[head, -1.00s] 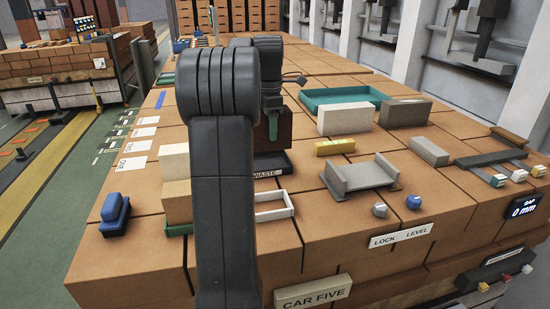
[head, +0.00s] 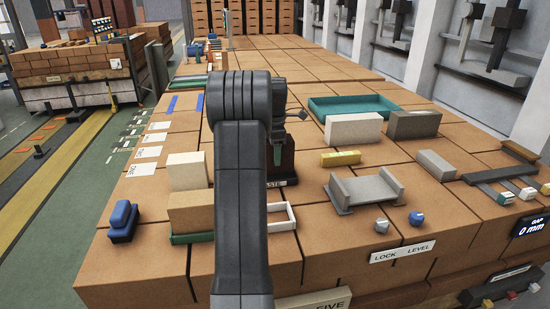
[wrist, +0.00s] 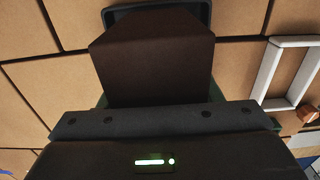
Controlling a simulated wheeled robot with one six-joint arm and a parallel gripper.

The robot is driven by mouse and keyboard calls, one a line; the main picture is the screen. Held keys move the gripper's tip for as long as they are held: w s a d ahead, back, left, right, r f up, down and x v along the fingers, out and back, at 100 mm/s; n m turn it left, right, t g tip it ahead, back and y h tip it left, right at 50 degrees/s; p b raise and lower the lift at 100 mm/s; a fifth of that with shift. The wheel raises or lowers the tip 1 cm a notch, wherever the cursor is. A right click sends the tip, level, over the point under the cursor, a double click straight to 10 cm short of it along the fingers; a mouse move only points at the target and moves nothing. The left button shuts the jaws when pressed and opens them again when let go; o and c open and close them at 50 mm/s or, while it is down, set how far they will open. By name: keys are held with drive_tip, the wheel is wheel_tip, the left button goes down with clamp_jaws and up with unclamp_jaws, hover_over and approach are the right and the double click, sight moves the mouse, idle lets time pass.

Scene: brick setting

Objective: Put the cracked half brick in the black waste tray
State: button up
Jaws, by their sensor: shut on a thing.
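A dark brown brick (head: 288,160) is held by my gripper (head: 277,150), whose green fingers show just right of my arm in the head view. The brick fills the upper middle of the wrist view (wrist: 152,60); no crack is visible from here. The black waste tray (head: 289,181) is directly below the brick, mostly hidden by my arm and the brick. The tray's dark rim shows beyond the brick in the wrist view (wrist: 203,12). The brick looks upright, low over or inside the tray; I cannot tell whether it touches the bottom.
A white open frame (head: 283,222) lies just in front of the tray. Stacked cream (head: 187,171) and tan blocks (head: 190,211) stand left of my arm. A yellow bar (head: 340,158), a grey cradle (head: 365,190) and a teal tray (head: 350,106) are to the right.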

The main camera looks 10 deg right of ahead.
drive_tip(key=shift+f, duration=1.1)
drive_tip(key=o, duration=1.4)
drive_tip(key=shift+f, duration=0.15)
drive_tip(key=shift+o, duration=0.2)
wheel_tip(320, 180, up, 12)
drive_tip(key=shift+r+b, duration=0.15)
drive_tip(key=shift+b, duration=0.3)
